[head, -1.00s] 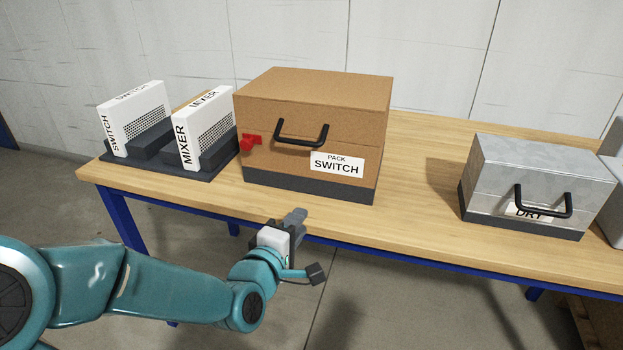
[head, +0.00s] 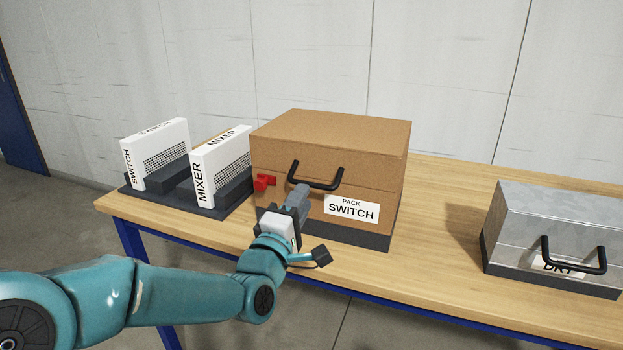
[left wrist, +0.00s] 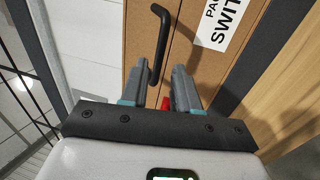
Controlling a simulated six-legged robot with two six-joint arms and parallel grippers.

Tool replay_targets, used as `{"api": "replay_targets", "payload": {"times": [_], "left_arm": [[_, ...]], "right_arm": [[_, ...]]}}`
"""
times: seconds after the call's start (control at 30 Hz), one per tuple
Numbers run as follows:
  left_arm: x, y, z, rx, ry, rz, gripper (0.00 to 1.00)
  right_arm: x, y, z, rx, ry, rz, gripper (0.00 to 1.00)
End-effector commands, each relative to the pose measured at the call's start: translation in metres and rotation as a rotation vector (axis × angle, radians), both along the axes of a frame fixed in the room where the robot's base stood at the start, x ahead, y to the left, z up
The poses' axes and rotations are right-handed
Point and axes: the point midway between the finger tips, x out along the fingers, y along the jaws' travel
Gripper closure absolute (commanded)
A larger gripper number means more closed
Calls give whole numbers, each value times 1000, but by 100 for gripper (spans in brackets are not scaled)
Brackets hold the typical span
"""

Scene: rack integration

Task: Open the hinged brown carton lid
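The brown carton (head: 290,150) stands on the table with its lid down. A black U-shaped handle (head: 316,183) is on its front, also seen in the left wrist view (left wrist: 157,50). A red latch (head: 264,183) is at the left of the front; a bit of red shows between the fingers in the left wrist view (left wrist: 165,103). My left gripper (head: 300,192) is in front of the carton, just below the handle. In the left wrist view its two fingers (left wrist: 160,85) are apart with the handle's end ahead between them. My right gripper is not in view.
White SWITCH (head: 157,155) and MIXER (head: 222,168) units stand in a dark holder left of the carton. A silver DRY case (head: 550,225) with a black handle stands at the right. The tabletop (head: 440,215) between carton and case is clear.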

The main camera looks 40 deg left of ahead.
Motion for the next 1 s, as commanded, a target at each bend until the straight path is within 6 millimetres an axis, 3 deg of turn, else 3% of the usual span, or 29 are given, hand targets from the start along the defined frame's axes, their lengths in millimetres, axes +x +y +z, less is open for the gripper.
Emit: {"api": "replay_targets", "payload": {"times": [0.1,0.3,0.67,0.77,1.0], "left_arm": [[25,4,6,0,2,-1,70],[50,10,10,-1,1,-1,70],[55,11,11,0,1,-1,70],[55,11,11,0,1,-1,99],[55,12,13,-2,4,0,100]], "right_arm": [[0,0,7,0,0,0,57],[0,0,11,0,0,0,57],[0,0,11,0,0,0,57],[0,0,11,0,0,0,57],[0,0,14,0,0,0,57]]}}
